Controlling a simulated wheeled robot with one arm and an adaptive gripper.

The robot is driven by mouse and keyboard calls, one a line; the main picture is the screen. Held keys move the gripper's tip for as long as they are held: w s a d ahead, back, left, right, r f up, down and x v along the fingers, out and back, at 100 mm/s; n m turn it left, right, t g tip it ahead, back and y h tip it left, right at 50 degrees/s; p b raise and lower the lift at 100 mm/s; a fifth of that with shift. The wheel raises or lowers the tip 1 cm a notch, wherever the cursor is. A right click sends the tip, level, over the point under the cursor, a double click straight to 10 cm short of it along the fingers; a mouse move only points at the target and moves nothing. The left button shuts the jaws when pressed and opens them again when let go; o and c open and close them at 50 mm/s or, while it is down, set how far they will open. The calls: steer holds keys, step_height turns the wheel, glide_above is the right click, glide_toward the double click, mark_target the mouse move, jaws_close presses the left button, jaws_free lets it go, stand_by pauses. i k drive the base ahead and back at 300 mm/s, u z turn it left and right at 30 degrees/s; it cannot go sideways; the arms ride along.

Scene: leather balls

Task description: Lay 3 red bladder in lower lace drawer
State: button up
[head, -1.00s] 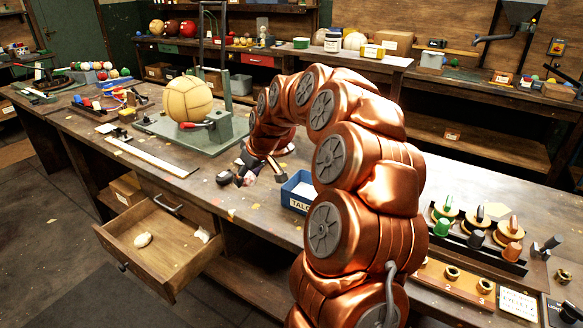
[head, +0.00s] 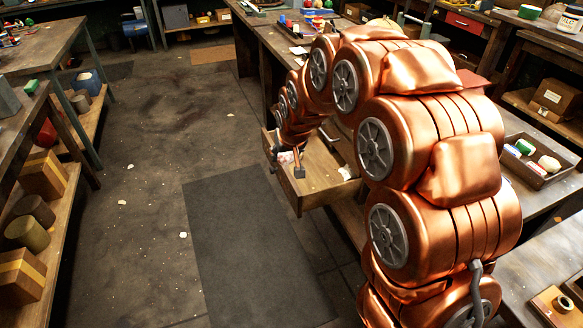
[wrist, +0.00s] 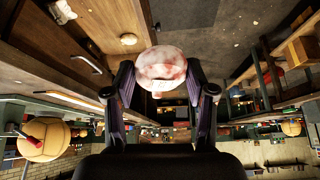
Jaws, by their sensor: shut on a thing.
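My gripper (wrist: 160,90) is shut on a rounded pale bladder (wrist: 162,68) with red mottling, held between the two fingers in the wrist view. In the head view my gripper (head: 287,166) is at the left end of the open lower drawer (head: 322,188); the held bladder is hard to make out there. The drawer also shows at upper left in the wrist view (wrist: 100,22). In it lie a cream lump (wrist: 128,38) and another whitish piece (wrist: 65,8). The whitish piece also shows in the head view (head: 346,172). My arm hides part of the bench and drawer.
A drawer handle (wrist: 83,60) shows above the open drawer. The floor with a dark mat (head: 250,245) is clear left of the drawer. Shelves with boxes (head: 42,175) stand at far left. A tray (head: 535,160) with small items is on the bench at right.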

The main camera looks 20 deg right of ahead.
mark_target(312, 187)
steer(key=u, duration=0.45)
steer(key=i, duration=0.35)
steer(key=u, duration=0.35)
